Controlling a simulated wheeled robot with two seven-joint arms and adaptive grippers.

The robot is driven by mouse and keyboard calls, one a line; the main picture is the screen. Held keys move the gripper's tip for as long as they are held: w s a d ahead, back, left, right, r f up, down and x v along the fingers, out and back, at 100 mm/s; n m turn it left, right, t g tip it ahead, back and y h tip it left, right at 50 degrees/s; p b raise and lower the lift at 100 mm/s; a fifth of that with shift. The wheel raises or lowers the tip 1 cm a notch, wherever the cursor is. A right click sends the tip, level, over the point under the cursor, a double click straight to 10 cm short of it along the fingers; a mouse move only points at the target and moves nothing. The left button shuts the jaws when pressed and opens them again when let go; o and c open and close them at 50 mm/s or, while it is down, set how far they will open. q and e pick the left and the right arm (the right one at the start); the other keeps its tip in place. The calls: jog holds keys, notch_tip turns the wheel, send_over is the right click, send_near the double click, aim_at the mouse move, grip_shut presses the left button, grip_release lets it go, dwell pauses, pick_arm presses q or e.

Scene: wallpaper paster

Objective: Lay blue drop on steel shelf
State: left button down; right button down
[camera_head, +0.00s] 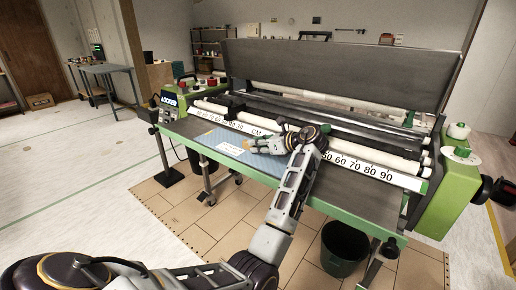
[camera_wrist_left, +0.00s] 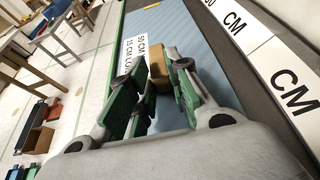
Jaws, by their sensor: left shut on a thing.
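The blue drop (camera_head: 215,137) is a flat light-blue sheet with a white printed label, lying on the dark top of the pasting machine; in the left wrist view the blue sheet (camera_wrist_left: 205,62) fills the middle. My left gripper (camera_head: 257,146) is over its right part. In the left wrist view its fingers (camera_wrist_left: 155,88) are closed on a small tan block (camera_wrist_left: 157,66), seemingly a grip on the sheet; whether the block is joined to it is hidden. A rack that looks like the steel shelf (camera_head: 208,47) stands against the far wall. My right gripper is out of view.
The pasting machine (camera_head: 340,68) has rollers and a centimetre scale (camera_head: 358,166) behind the sheet. A dark bucket (camera_head: 344,247) stands on the floor below. A blue-grey table (camera_head: 105,68) stands far left. The pale floor between is largely open.

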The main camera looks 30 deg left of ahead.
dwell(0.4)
pick_arm(q)
jog(key=c, duration=1.3)
grip_release()
